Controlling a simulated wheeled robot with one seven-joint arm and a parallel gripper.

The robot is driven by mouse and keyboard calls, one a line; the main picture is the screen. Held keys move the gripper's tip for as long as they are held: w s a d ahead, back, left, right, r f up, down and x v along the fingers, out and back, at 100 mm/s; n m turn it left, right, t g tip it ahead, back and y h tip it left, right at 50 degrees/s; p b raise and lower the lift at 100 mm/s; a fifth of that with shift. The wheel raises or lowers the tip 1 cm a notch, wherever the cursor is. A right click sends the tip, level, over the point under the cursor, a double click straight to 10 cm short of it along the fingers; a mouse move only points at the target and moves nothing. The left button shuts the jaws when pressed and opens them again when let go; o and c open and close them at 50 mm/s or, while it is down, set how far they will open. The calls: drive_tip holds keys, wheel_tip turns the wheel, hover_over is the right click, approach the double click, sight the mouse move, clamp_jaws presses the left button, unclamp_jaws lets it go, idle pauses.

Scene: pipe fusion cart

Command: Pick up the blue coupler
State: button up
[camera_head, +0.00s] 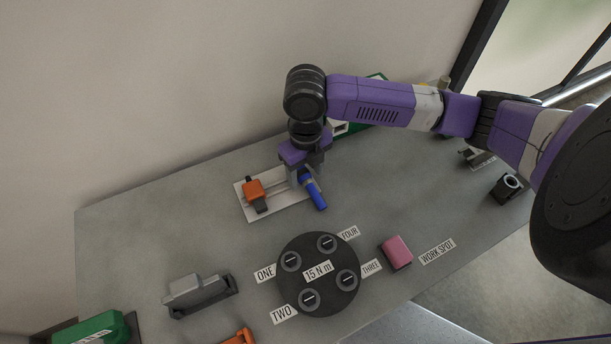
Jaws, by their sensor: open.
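The blue coupler (316,193) is a short blue cylinder that lies tilted at the right end of a pale plate (252,208) on the grey table. My gripper (304,178) points down over the right part of this plate, right at the coupler's upper end. The jaws are open. My gripper hides the coupler's far end, and I cannot tell whether a finger touches it. An orange block with a dark tip (254,192) sits on the same plate, left of my gripper.
A dark round disc (318,272) with several bolts and number labels stands in front. A pink block (396,252) lies right of it, by the WORK SPOT label (437,251). A grey tool (198,293) and a green case (92,330) are at front left. A wall is behind.

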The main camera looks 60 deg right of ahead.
drive_tip(key=shift+f, duration=0.3)
clamp_jaws()
drive_tip(key=shift+r, duration=0.15)
